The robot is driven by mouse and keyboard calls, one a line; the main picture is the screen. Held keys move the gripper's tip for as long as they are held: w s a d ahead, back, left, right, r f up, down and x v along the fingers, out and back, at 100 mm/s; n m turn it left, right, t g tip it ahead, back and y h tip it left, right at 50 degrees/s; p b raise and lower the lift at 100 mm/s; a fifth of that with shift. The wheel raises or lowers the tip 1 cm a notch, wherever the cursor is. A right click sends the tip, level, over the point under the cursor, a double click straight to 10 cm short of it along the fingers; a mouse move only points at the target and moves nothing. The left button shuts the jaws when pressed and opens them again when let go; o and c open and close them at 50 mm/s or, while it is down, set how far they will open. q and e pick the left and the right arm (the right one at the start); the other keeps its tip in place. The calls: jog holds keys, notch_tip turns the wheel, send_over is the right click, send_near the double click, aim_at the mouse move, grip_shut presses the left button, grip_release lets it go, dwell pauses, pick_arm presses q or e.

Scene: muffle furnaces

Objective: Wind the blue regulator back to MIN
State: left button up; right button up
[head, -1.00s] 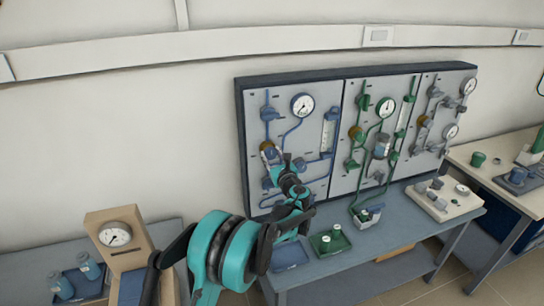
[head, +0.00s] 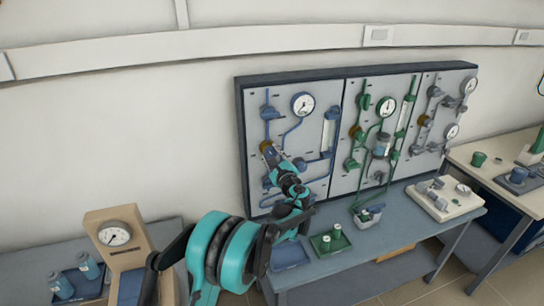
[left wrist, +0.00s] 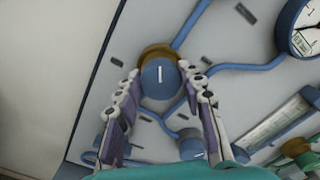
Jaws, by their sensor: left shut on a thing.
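The blue regulator knob (left wrist: 158,80) has a white line on its face and a brass collar (left wrist: 157,52) behind it. In the left wrist view the line runs nearly up and down. My left gripper (left wrist: 160,88) has a finger on each side of the knob and is shut on it. In the head view this gripper (head: 272,152) is at the blue panel (head: 250,110), below the brass collar and mostly hiding the knob. No MIN lettering is readable. My right gripper is not in view.
A round gauge (head: 303,104) and a flow tube (head: 328,134) are on the same panel, right of the knob. Another blue knob (left wrist: 191,145) lies below. Green and grey panels continue to the right. A bench (head: 340,268) with trays stands below.

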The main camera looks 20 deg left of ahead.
pick_arm(q)
jog(key=n, duration=0.5)
jog(key=shift+f+n, duration=0.1)
jog(key=shift+n, duration=0.2)
jog(key=n, duration=0.5)
jog(key=shift+n+b, duration=0.3)
jog(key=shift+f, duration=0.1)
jog(key=o, duration=1.2)
jog(key=shift+c, duration=0.2)
jog(key=shift+s, duration=0.1)
jog(key=v, duration=1.2)
